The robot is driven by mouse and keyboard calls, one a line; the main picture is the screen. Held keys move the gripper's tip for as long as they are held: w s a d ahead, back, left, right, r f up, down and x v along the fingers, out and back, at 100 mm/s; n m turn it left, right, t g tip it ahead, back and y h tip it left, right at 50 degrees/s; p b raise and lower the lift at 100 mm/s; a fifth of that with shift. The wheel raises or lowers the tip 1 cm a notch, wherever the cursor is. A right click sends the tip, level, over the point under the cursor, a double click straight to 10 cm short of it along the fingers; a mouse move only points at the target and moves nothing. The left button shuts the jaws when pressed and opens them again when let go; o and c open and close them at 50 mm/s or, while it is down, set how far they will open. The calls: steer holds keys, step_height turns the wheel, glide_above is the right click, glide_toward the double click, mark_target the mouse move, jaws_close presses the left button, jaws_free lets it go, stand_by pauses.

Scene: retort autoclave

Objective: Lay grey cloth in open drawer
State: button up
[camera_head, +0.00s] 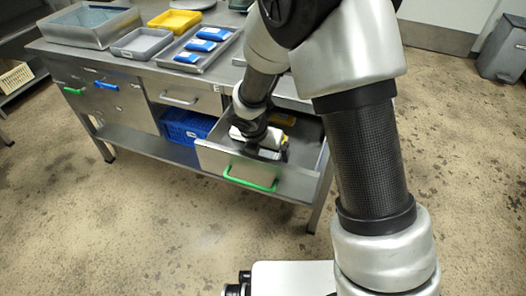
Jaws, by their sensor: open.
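The open drawer (222,162) is pulled out from the steel table and has a green handle (250,184) on its front. My gripper (268,153) reaches down into the drawer from above, with its dark fingers apart. A pale whitish-grey shape shows right at the gripper; I cannot tell whether it is the cloth or part of the gripper. No grey cloth can be made out clearly, as my wrist and fingers cover part of the drawer's inside. A yellow item (283,119) lies towards the back of the drawer.
On the steel table (120,62) stand a large grey bin (92,38), a small grey tray (141,53), a yellow tray (175,20) and a metal tray with several blue packs (200,45). A blue crate (178,128) sits below, left of the drawer. The front floor is clear.

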steer(key=p+v, duration=0.4)
steer(key=v, duration=0.8)
steer(key=s+d+r+m, duration=0.1)
steer(key=d+r+m, duration=0.6)
steer(key=r+m, duration=0.15)
steer(key=s+d+r+m, duration=0.4)
steer(key=s+r+m, duration=0.2)
steer(key=m, duration=0.5)
steer(key=s+d+r+m+t+y, duration=0.1)
steer(key=s+d+r+m, duration=0.4)
steer(key=s+m, duration=0.6)
steer(key=shift+s+r+m+y, duration=0.25)
steer(key=shift+r+m+y, duration=0.05)
steer(key=shift+r+m, duration=0.45)
